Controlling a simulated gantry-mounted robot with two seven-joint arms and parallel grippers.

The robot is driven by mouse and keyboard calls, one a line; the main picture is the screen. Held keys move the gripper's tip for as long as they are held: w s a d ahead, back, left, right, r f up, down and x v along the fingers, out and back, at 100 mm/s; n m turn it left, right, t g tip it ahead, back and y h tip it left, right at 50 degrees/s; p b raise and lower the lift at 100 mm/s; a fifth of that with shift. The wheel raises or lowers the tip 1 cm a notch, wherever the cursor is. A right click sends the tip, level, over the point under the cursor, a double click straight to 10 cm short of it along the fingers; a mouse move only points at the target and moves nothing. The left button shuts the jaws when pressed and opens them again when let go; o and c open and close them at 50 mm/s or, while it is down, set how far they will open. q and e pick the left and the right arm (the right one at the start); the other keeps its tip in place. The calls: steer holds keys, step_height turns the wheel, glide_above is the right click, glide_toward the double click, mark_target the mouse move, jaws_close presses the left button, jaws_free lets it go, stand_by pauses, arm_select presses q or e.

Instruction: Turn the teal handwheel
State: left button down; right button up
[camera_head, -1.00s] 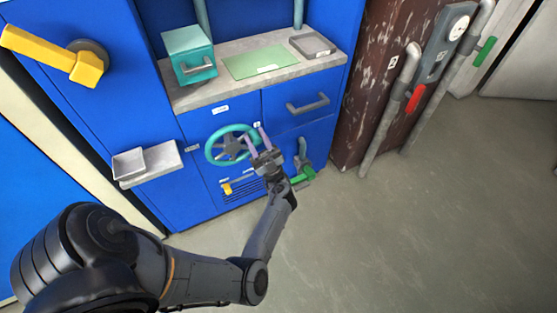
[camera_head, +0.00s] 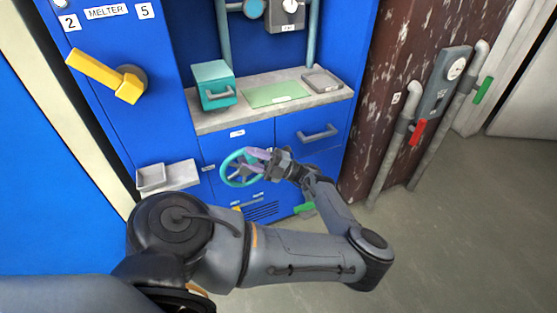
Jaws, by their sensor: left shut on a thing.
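The teal handwheel (camera_head: 226,174) is mounted on the blue cabinet front, below the counter and left of the drawer. Its left rim and grey spokes show; part of its right side is hidden by my gripper. My left gripper (camera_head: 256,161) reaches in from the right side of the wheel, with its pale purple fingers at the upper right rim. The fingers are shut on the handwheel rim. My right gripper is not in view.
A teal box with a handle (camera_head: 213,86), a green mat (camera_head: 275,94) and a grey tray (camera_head: 322,80) are on the counter. A yellow lever (camera_head: 105,77) sticks out upper left. A small grey tray (camera_head: 151,177) is on a side shelf. Pipes with a red lever (camera_head: 418,132) stand right.

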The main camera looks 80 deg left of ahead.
arm_select(q)
steer(key=shift+s+d+r+n+t+h, duration=0.1)
steer(key=shift+s+d+n+t+h, duration=0.15)
steer(key=shift+s+n+t, duration=0.5)
steer(key=c, duration=0.9)
jaws_free()
steer(key=shift+c, duration=0.2)
steer(key=shift+o, duration=0.8)
steer(key=shift+s+a, duration=0.1)
steer(key=shift+a, duration=0.05)
steer(key=shift+w, duration=0.55)
steer(key=p+v, duration=0.2)
steer(key=v, duration=0.7)
steer(key=shift+w+p, duration=0.35)
